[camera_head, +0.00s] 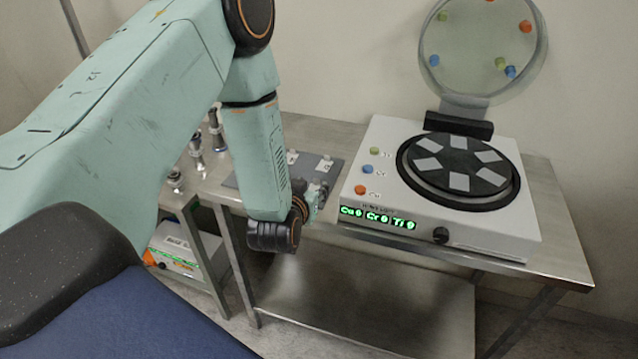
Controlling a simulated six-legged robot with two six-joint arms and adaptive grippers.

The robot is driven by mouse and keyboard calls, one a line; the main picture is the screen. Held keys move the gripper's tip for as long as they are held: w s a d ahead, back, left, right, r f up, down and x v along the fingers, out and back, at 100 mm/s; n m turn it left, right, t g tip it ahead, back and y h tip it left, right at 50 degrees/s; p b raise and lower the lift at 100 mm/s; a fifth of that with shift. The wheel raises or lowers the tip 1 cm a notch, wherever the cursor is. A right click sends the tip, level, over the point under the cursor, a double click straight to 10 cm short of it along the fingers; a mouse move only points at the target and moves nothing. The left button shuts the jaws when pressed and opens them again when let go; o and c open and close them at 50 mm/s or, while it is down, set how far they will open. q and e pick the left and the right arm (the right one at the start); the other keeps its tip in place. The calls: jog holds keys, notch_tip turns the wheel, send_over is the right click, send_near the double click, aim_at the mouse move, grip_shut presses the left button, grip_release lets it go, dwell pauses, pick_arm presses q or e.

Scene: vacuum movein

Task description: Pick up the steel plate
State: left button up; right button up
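A flat grey plate (309,168) lies on the metal table, left of the white machine, with small pale pieces (292,157) on it. I take it to be the steel plate, but cannot be sure. My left arm comes in from the left and covers part of it. My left gripper (318,198) is low over the plate's front right edge, beside the machine. Its fingers are small and partly hidden by the wrist, so its opening and any contact are unclear. My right gripper is not in view.
The white machine (455,235) has a black round holder (458,168) with several grey squares. Its round clear lid (485,45) stands open. Metal fittings (197,150) stand on a lower bench at left. The metal table's (555,225) right end is clear.

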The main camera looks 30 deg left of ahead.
aim_at(317, 180)
pick_arm(q)
jog(key=shift+w+a+f, duration=0.65)
jog(key=shift+w+a, duration=0.1)
jog(key=shift+w+d+r, duration=0.15)
jog(key=shift+w+d, duration=0.2)
jog(key=shift+d, duration=0.1)
jog(key=shift+w+b, duration=0.35)
jog(key=w+a+f, duration=0.2)
jog(key=w, duration=0.1)
jog(key=shift+f, duration=0.25)
jog(key=shift+d+r, duration=0.35)
jog(key=shift+d, duration=0.05)
jog(key=shift+w+a+f, duration=0.2)
jog(key=shift+a+f, duration=0.1)
jog(key=shift+a, duration=0.05)
jog(key=c, duration=0.4)
jog(key=shift+s, duration=0.1)
jog(key=shift+c, duration=0.6)
jog(key=shift+d+r, duration=0.15)
jog(key=shift+r, duration=0.05)
jog(key=c, duration=0.3)
jog(key=shift+d, duration=0.1)
grip_shut()
jog(key=shift+f, duration=0.1)
